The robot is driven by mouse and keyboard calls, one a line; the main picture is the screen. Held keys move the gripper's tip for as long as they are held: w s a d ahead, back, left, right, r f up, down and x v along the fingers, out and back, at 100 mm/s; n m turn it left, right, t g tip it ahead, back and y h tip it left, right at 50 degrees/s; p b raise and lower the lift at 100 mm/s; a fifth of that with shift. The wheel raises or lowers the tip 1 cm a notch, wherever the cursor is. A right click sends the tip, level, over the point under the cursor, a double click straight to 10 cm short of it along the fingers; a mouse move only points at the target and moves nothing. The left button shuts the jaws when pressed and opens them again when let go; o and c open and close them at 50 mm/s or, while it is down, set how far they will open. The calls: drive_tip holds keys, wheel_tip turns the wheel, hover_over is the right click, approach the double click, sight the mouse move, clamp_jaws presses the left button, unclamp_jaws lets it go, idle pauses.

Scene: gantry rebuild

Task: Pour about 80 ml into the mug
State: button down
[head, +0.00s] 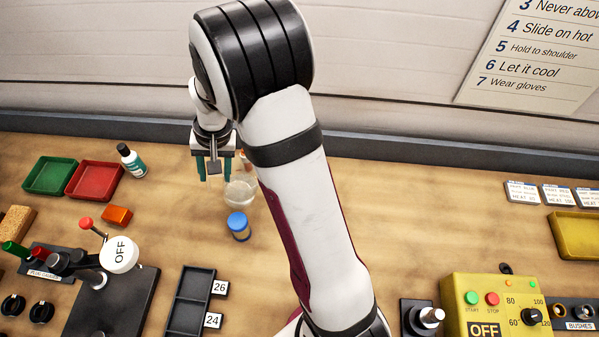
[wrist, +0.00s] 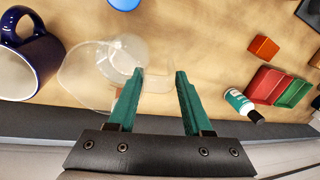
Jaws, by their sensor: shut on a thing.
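A clear jug (head: 240,192) stands or hangs just right of my gripper (head: 215,177) in the head view. In the wrist view the jug (wrist: 92,72) lies left of my gripper (wrist: 160,73), and its faint handle passes between the green fingers. My gripper is shut on the jug there. Whether the jug touches the bench, and how much liquid it holds, I cannot tell. The dark blue mug (wrist: 28,55) with a white inside shows at the left of the wrist view, beyond the jug. In the head view my arm seems to hide it.
A blue-capped jar (head: 239,226) stands close in front of the jug. A white bottle (head: 131,160), a red tray (head: 94,181), a green tray (head: 50,176) and an orange block (head: 117,215) are to the left. The back wall is close behind.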

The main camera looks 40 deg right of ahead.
drive_tip(key=s+d+r+t+y+p, duration=0.2)
drive_tip(key=s+d+r+t+y, duration=0.2)
drive_tip(key=d+r+y, duration=0.2)
drive_tip(key=shift+d+r, duration=0.25)
drive_tip(key=shift+r, duration=0.2)
drive_tip(key=shift+s+d+r+t+y+p, duration=0.45)
drive_tip(key=shift+d+r+t+y+p, duration=0.15)
drive_tip(key=shift+y+p, duration=0.35)
drive_tip(key=shift+s+d+r+y+p, duration=0.25)
drive_tip(key=shift+d+y+p, duration=0.1)
drive_tip(key=shift+p, duration=1.3)
drive_tip(key=shift+s+d+r+t+y, duration=0.2)
drive_tip(key=shift+d+t+y, duration=0.15)
drive_tip(key=shift+t, duration=0.25)
idle(0.6)
drive_tip(key=shift+w+a+f+g+h+b, duration=0.25)
drive_tip(key=shift+w+a+f+g+h, duration=0.3)
drive_tip(key=shift+h, duration=0.25)
drive_tip(key=shift+w+a+f+g+h+b, duration=0.35)
drive_tip(key=shift+a+f+g+h, duration=0.25)
drive_tip(key=shift+h, duration=0.25)
drive_tip(key=shift+w+a+f+g+h+b, duration=0.2)
drive_tip(key=shift+w+a+f+g+h, duration=0.3)
drive_tip(key=shift+a+h, duration=0.25)
